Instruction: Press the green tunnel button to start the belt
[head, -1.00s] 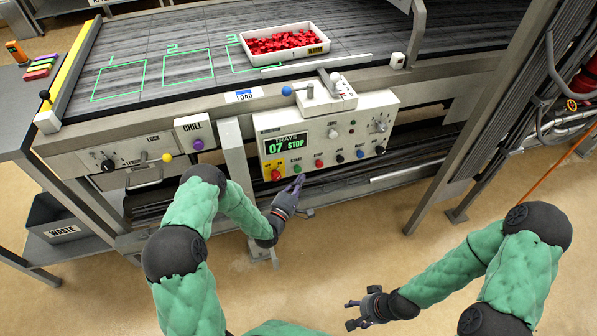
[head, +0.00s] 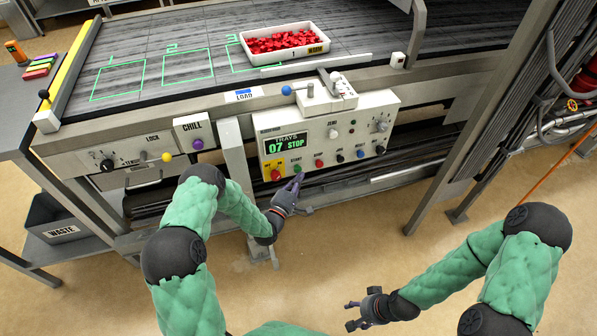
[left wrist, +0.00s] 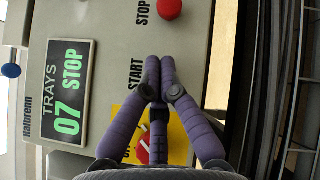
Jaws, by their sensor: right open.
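The control panel (head: 325,138) has a row of buttons. The green button (head: 297,169) sits under the START label, beside the yellow plate with a red knob (head: 275,175). The panel's display (head: 286,146) reads "TRAYS 07 STOP"; it also shows in the left wrist view (left wrist: 68,92). My left gripper (head: 298,178) is just below the green button. In the left wrist view its purple fingers (left wrist: 160,63) are together and empty, by the START label, and hide the green button. I cannot tell whether they touch it. My right gripper (head: 350,313) is open and empty, low over the floor.
A red STOP button (head: 319,163) is right of the green one. A white tray of red pieces (head: 288,47) sits on the belt (head: 180,70). A lever with a blue ball (head: 287,90) stands above the panel. The floor before the machine is clear.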

